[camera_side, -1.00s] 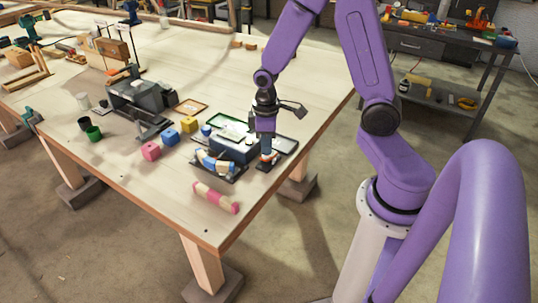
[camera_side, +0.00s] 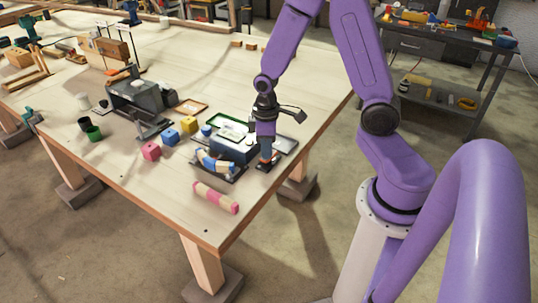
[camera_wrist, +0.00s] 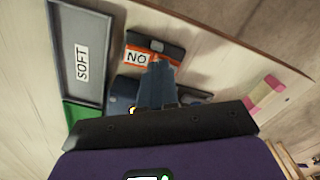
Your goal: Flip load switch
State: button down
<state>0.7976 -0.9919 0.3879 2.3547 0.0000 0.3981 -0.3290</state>
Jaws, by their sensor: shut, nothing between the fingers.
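The switch unit (camera_wrist: 170,45) is a small dark box with an orange-edged white label (camera_wrist: 137,57) reading "NO". It lies at the top middle of the wrist view. In the side view the switch unit (camera_side: 262,168) sits near the table's right edge, partly hidden by my fingers. My gripper (camera_wrist: 161,66) is shut and empty, its blue fingertips overlapping the unit's lower edge beside the label. In the side view my gripper (camera_side: 266,157) points straight down at the unit. I cannot tell whether the tips touch it or which way the switch lies.
A dark blue box (camera_side: 233,149) stands just left of my fingers. A blue-and-wood bent lath (camera_side: 213,162) rests on a black fixture beside it. A pink-and-wood lath (camera_side: 215,197) lies nearer the front edge. A grey tray marked "SOFT" (camera_wrist: 96,20) is nearby.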

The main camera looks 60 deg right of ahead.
jog(key=shift+f, duration=0.3)
jog(key=shift+r, duration=3.55)
jog(key=s+a+r+n, duration=0.3)
jog(key=s+a, duration=0.2)
jog(key=s, duration=0.4)
jog(key=s+a+r+n, duration=0.3)
jog(key=s+a, duration=0.1)
jog(key=s, duration=0.5)
jog(key=shift+s+a+r+n, duration=0.15)
jog(key=shift+s+a+n, duration=0.15)
jog(key=shift+s+a, duration=0.1)
